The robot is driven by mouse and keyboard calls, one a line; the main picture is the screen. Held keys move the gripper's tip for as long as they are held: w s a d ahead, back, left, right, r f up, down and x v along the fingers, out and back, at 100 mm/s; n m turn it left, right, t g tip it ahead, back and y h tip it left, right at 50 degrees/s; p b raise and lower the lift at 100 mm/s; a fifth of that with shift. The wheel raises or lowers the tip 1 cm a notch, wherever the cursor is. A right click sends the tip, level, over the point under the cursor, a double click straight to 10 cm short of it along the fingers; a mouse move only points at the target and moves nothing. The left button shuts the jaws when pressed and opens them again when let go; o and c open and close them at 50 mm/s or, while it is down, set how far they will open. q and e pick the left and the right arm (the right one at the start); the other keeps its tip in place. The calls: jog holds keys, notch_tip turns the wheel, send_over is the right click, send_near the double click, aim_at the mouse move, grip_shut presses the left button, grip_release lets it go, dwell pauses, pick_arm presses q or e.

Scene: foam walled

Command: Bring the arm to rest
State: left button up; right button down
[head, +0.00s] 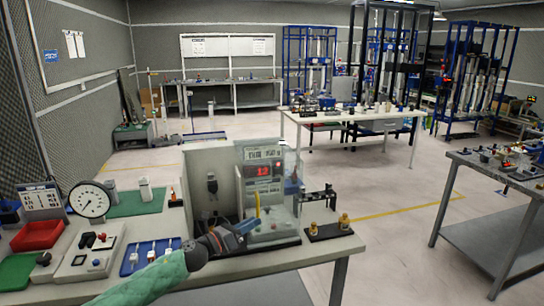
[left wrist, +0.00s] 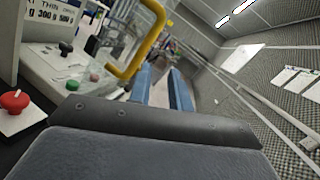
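My left arm, in a green sleeve, comes in from the bottom left in the head view. Its dark gripper with blue fingers (head: 238,228) is above the bench, just in front of a weighing-type machine (head: 268,185) with a red display. In the left wrist view the two blue fingers (left wrist: 162,88) stand apart with a gap and nothing between them. A yellow handle (left wrist: 150,40) is close beside the fingers, to their left; I see no contact. The handle also shows upright in the head view (head: 257,206). My right gripper is not in view.
The bench (head: 215,280) holds a dial gauge (head: 90,200), a red tray (head: 37,235), a blue tray with switches (head: 150,256) and a black stand with brass parts (head: 328,231). A red button (left wrist: 14,101) is near the gripper. Another table (head: 510,170) stands right; open floor lies between.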

pick_arm(q)
jog(key=s+a+f+n+t+y, duration=0.1)
jog(key=s+a+f+n+y, duration=0.2)
jog(key=s+f+n+y, duration=0.85)
jog(key=s+a+f+n+t+y, duration=0.1)
jog(key=s+a+f+n+y, duration=0.4)
jog(key=n, duration=1.3)
jog(key=s+a+f+n+g, duration=0.2)
jog(key=s+f+n+g, duration=0.2)
jog(key=s, duration=0.6)
jog(key=s+a+f+n+g, duration=0.2)
jog(key=s+f+n+g, duration=0.15)
jog(key=s, duration=0.65)
jog(key=s+a+f+n+g, duration=0.25)
jog(key=s+f, duration=0.25)
jog(key=s, duration=0.6)
jog(key=s+d+f+g, duration=0.1)
jog(key=d+f, duration=0.2)
jog(key=f, duration=1)
jog(key=s+d+f+g+h, duration=0.1)
jog(key=d+f, duration=0.2)
jog(key=f, duration=0.9)
jog(key=shift+f+n+g, duration=0.3)
jog(key=shift+f+n, duration=0.05)
jog(key=shift+f, duration=0.05)
jog(key=shift+d+h, duration=0.1)
jog(key=shift+h, duration=0.15)
